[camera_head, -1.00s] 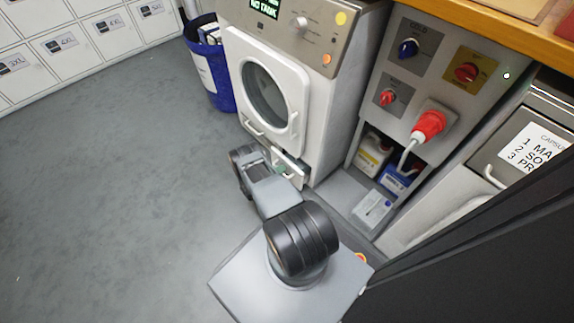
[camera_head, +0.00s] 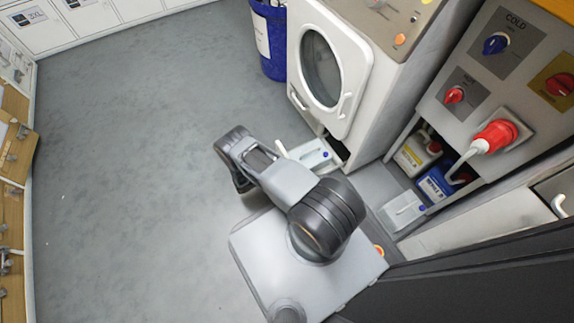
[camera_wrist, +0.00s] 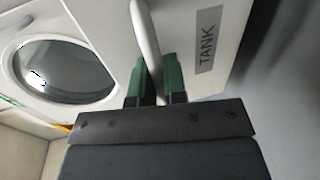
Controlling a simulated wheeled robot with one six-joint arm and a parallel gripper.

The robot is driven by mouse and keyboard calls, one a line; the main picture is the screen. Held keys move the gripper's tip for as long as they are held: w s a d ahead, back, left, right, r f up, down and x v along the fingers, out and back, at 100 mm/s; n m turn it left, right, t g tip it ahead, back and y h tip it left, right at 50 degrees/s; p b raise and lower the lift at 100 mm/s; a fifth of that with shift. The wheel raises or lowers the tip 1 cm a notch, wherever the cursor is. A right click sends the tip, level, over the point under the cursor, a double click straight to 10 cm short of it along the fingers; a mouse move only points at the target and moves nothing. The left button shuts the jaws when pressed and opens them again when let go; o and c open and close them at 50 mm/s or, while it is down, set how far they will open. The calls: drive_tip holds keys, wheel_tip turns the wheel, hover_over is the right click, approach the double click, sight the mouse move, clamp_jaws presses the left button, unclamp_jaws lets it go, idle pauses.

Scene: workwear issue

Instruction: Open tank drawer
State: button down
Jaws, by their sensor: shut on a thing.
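The white tank drawer (camera_head: 312,157) sticks out of the lower front of the white machine (camera_head: 375,60), with a dark opening behind it. A blue spot shows on its top. In the wrist view its front carries a grey TANK label (camera_wrist: 207,47) and a pale upright handle (camera_wrist: 146,40). My gripper (camera_wrist: 157,78) is shut on this handle, with one green finger on each side of it. In the head view my arm hides the fingers and part of the drawer front.
The machine's round door (camera_head: 322,68) is closed above the drawer. A blue bin (camera_head: 268,42) stands at the machine's left. Yellow-labelled (camera_head: 415,155) and blue (camera_head: 438,182) containers sit in the bay at right, below a panel with knobs and a red plug (camera_head: 495,136). The grey floor at left is clear.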

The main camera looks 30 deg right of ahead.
drive_tip(key=shift+a, duration=0.35)
drive_tip(key=c, duration=1.4)
unclamp_jaws()
drive_tip(key=shift+w+a, duration=0.1)
drive_tip(key=shift+o, duration=1.1)
drive_tip(key=shift+d, duration=0.25)
drive_tip(key=shift+a, duration=0.1)
drive_tip(key=p+v, duration=0.1)
drive_tip(key=v, duration=1.2)
drive_tip(key=shift+a+p, duration=0.3)
drive_tip(key=shift+p, duration=0.05)
drive_tip(key=shift+r, duration=0.1)
